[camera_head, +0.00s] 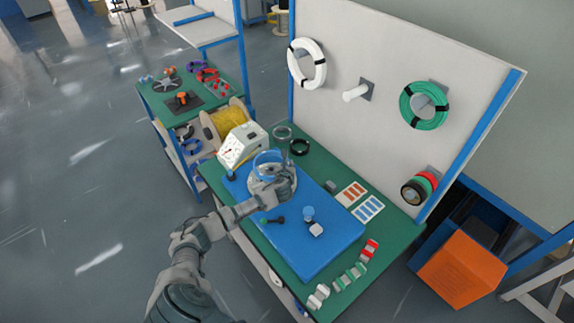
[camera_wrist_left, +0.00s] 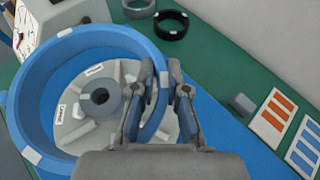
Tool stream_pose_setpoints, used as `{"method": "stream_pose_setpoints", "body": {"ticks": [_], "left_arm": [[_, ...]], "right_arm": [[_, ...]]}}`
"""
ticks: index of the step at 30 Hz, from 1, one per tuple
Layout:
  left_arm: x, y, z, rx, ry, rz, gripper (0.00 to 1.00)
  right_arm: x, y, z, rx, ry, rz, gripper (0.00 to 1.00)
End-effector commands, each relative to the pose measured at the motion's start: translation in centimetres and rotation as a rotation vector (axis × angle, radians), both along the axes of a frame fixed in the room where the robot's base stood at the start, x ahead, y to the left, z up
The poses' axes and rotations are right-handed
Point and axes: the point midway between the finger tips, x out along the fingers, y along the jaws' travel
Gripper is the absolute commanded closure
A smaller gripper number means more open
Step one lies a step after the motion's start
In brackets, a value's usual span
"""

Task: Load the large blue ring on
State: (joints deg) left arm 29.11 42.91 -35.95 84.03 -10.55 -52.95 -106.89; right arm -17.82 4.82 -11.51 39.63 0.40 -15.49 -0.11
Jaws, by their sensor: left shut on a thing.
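The large blue ring (camera_head: 268,158) is in my left gripper (camera_head: 285,178). In the left wrist view the blue ring (camera_wrist_left: 110,33) has white labels, and my left gripper (camera_wrist_left: 161,82) is shut on its right-hand wall. Inside the ring's outline shows a pale grey round fixture (camera_wrist_left: 75,128) with labelled segments and a dark central hub (camera_wrist_left: 100,97). The ring looks to be around or just above this fixture; I cannot tell whether it touches it. The gripper hides part of the fixture in the head view. My right gripper is not in view.
The fixture stands on a blue mat (camera_head: 325,250) on the green table (camera_head: 400,225). A white dial box (camera_head: 240,145) stands close behind the ring. A grey ring (camera_head: 282,132) and black ring (camera_head: 299,147) lie behind. Small blue-topped parts (camera_head: 312,220) stand on the mat.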

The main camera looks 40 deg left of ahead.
Motion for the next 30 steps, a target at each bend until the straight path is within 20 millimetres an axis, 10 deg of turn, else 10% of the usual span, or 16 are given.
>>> {"method": "stream_pose_setpoints", "body": {"ticks": [30], "left_arm": [[0.0,0.1,-3.6,0.0,0.001,0.0,1.0]], "right_arm": [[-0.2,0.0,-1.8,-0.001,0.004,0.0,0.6]]}}
